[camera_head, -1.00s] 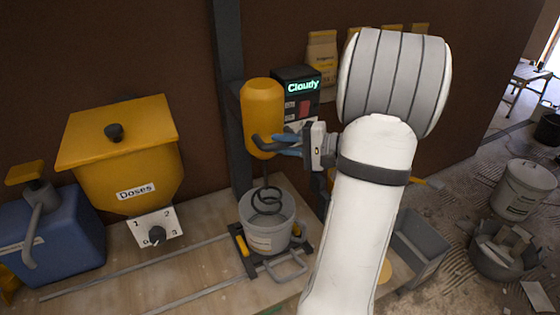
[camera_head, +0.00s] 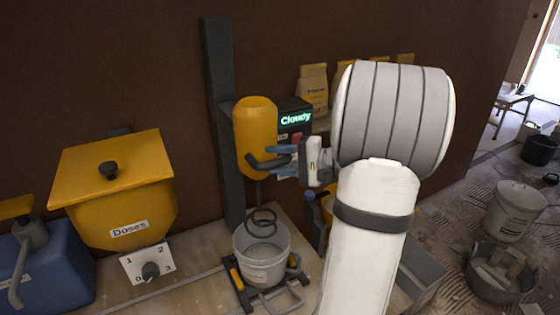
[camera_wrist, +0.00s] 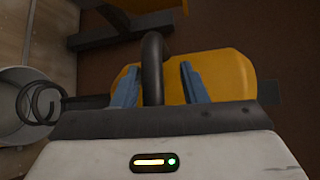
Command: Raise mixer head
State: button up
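The mixer head (camera_head: 256,140) is a yellow rounded cylinder on a dark upright column (camera_head: 219,110). A dark bent handle (camera_head: 266,163) sticks out of its front; it also shows in the wrist view (camera_wrist: 153,70). A dark spiral whisk (camera_head: 262,218) hangs below, its lower part overlapping the mouth of a grey bucket (camera_head: 266,272). My gripper (camera_head: 283,160) is at the handle. In the wrist view its blue fingers (camera_wrist: 160,88) stand apart on either side of the handle, with a clear gap on the right side.
Paper bags (camera_head: 313,90) stand against the wall. Buckets (camera_head: 515,210) stand on the floor at right.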

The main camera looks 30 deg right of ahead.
jog(key=shift+f, duration=0.1)
jog(key=shift+s+d, duration=0.2)
jog(key=b+v, duration=0.2)
jog(key=v, duration=0.5)
jog(key=shift+s, duration=0.1)
dwell(0.3)
